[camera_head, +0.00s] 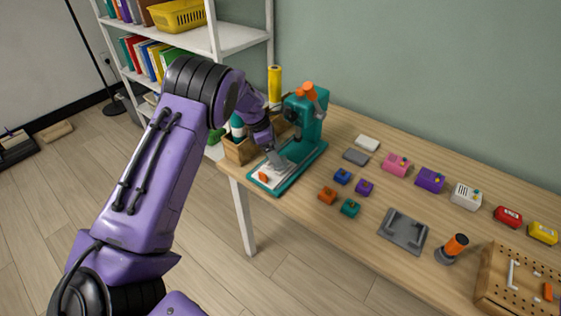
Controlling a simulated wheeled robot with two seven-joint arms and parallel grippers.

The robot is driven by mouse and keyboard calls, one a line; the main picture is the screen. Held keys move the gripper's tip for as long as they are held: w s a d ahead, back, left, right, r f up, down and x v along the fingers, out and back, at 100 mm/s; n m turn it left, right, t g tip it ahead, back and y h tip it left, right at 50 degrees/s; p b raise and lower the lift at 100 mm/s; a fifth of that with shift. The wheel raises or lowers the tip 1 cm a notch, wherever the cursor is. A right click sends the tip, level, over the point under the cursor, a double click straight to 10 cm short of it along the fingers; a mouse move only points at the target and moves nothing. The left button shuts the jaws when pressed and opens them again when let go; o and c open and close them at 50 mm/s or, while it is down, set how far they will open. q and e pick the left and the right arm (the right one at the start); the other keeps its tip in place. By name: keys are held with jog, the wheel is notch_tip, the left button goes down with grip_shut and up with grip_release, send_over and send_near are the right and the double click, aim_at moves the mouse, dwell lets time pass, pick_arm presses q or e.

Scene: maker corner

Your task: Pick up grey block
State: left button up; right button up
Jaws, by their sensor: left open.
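A flat dark grey block (356,156) lies on the wooden table, just right of the teal press (308,122) and in front of a white block (367,143). My left gripper (277,160) points down over the base of the press, to the left of the grey block and apart from it. It is open, though its fingers are small and hard to make out. A pale plate with an orange piece (263,176) lies on the press base below it. My right gripper is out of view.
Small blue (342,176), purple (364,187), orange (327,195) and teal (350,208) blocks lie in front of the grey block. A grey fixture (403,231) and a pegboard (520,276) are further right.

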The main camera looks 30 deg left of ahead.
pick_arm(q)
jog(key=shift+x, duration=1.1)
jog(key=c, duration=1.3)
jog(key=shift+o, duration=0.2)
